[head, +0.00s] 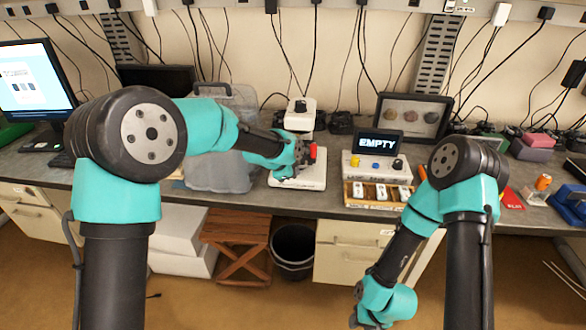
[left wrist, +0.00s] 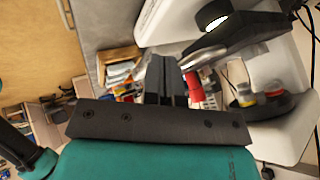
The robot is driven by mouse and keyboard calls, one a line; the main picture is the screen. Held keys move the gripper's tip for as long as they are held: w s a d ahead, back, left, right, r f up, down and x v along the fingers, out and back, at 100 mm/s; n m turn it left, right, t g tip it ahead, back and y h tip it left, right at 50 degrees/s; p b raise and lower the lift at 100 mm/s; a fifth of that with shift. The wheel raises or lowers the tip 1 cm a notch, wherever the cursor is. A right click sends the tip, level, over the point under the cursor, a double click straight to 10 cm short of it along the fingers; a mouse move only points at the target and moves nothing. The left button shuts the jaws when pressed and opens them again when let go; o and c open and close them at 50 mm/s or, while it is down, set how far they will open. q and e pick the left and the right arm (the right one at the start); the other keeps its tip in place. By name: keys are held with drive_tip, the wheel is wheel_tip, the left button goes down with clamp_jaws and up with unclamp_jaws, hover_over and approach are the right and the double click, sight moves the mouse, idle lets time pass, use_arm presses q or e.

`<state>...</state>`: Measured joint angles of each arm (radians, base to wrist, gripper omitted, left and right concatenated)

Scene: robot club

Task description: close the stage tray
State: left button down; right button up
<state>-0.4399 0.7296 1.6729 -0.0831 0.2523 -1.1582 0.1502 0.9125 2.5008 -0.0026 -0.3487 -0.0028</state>
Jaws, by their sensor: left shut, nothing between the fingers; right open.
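A white microscope-like device (head: 301,118) stands on the bench, with a white base (head: 312,183) in front. A red handle (head: 313,152) shows at its front, beside my left gripper (head: 305,156). In the left wrist view, my left gripper (left wrist: 167,78) is shut and empty. Its fingers are just left of the red handle (left wrist: 194,86); I cannot tell whether they touch. A black part (left wrist: 240,38), possibly the stage tray, lies beyond the handle; how far it is out is unclear. My right gripper (head: 362,314) is open and empty, low in front of the bench.
A box with an EMPTY display (head: 380,142) stands right of the device, behind a wooden tray (head: 352,198) of white pieces. A translucent grey case (head: 222,140) stands to the left. In the left wrist view, a black round holder (left wrist: 262,106) carries small coloured items near the fingers.

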use_arm(q)
drive_tip(key=s+f+v, duration=0.1)
drive_tip(key=s+v, duration=0.1)
drive_tip(key=v, duration=0.9)
drive_tip(key=shift+s+d, duration=0.15)
drive_tip(key=shift+d, duration=0.1)
drive_tip(key=s+a+f+n+g+y, duration=0.1)
drive_tip(key=s+a+f+n, duration=0.2)
drive_tip(key=f, duration=0.5)
drive_tip(key=s+a+f+n, duration=0.1)
drive_tip(key=a+f+n, duration=0.2)
drive_tip(key=a+f, duration=0.3)
drive_tip(key=s+a+f+n+g+y, duration=0.1)
drive_tip(key=s+a+f+n, duration=0.15)
drive_tip(key=f, duration=0.65)
drive_tip(key=s+a+f+n+g, duration=0.1)
drive_tip(key=s+a+f+n, duration=0.4)
drive_tip(key=s+f, duration=0.3)
drive_tip(key=s+a+f+n+g, duration=0.1)
drive_tip(key=s+a+f+n, duration=0.4)
drive_tip(key=s+f, duration=0.3)
drive_tip(key=s+n, duration=0.1)
drive_tip(key=s, duration=0.3)
drive_tip(key=shift+s+a+f+n+g, duration=0.15)
drive_tip(key=shift+s+f+n+g, duration=0.15)
drive_tip(key=shift+f+n, duration=0.05)
drive_tip(key=c, duration=1.8)
unclamp_jaws()
